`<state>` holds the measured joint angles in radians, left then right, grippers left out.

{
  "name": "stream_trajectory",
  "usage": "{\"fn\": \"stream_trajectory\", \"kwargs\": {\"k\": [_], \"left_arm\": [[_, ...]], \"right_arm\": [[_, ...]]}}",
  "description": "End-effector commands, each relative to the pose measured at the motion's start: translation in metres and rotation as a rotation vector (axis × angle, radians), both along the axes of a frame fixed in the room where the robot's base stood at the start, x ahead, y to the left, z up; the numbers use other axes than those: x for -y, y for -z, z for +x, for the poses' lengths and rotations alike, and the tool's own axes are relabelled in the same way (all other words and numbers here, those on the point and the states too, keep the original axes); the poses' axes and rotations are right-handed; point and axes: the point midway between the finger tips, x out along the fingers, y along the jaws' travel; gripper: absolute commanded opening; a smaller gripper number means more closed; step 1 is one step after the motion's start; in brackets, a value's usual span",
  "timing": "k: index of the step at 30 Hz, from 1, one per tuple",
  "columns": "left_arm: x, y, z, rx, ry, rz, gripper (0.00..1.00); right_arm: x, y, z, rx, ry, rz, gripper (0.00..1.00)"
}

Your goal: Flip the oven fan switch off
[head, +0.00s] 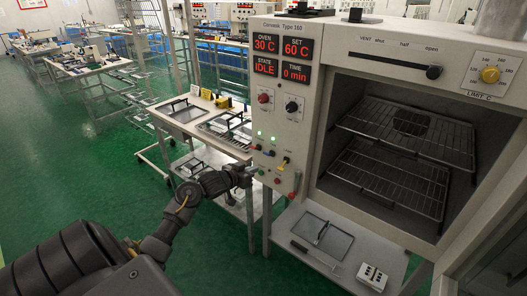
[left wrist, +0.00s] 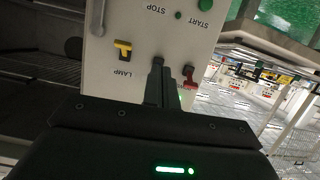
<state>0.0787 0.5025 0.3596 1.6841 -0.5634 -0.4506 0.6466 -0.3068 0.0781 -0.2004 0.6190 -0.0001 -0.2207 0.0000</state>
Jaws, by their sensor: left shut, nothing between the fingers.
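The oven's control panel (head: 283,125) faces me, with small switches and buttons on its lower part. My left gripper (head: 251,171) is at the lower left edge of this panel, shut and empty. In the left wrist view the panel appears upside down, and the closed fingertips (left wrist: 157,68) lie over it. Contact with either switch is unclear. My right gripper is out of view.
The oven chamber (head: 395,150) is open, with wire racks inside. A shelf (head: 312,252) below holds a tray and a small white box (head: 372,277).

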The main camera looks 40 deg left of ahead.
Motion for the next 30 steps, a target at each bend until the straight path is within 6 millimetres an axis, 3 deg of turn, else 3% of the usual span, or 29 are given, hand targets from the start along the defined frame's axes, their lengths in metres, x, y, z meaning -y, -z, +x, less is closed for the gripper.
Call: {"fn": "stream_trajectory", "kwargs": {"k": [1,3,7,20,26,30], "left_arm": [[-0.003,-0.032,0.002,0.044,0.004,0.017,0.00],[-0.006,-0.062,0.003,0.084,0.008,0.032,0.00],[-0.007,-0.090,0.002,0.122,0.012,0.045,0.00],[-0.007,-0.094,0.005,0.128,0.012,0.045,0.00],[-0.008,-0.091,0.028,0.128,0.011,0.042,0.00],[-0.008,-0.087,0.056,0.128,0.011,0.042,0.00]], "right_arm": [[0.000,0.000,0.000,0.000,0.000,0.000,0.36],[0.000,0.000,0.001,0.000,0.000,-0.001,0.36],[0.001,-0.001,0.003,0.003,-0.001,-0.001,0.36],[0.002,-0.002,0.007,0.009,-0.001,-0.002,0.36],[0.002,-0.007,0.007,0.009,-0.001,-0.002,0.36],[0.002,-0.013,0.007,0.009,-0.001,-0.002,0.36]]}}
